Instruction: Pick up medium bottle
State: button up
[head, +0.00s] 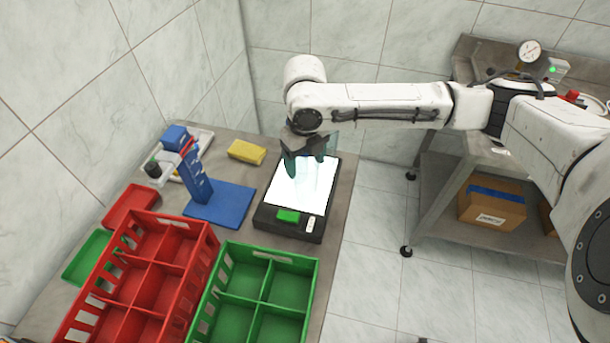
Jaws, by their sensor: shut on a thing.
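My gripper (306,164) points down over the bright white panel of a black light box (292,226). Its dark teal fingers are shut on a faint, clear bottle (308,176). The bottle is hard to make out against the glowing panel. Its outline, its size and whether its base touches the panel cannot be told.
A red divided crate (157,222) and a green divided crate (268,249) stand in front. A blue stand (198,183), a yellow block (247,152), and red (131,203) and green (88,255) trays share the bench. Another bench with a cardboard box (492,204) stands right.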

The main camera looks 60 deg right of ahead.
grip_shut()
jog(key=shift+w+r, duration=0.1)
dwell(0.4)
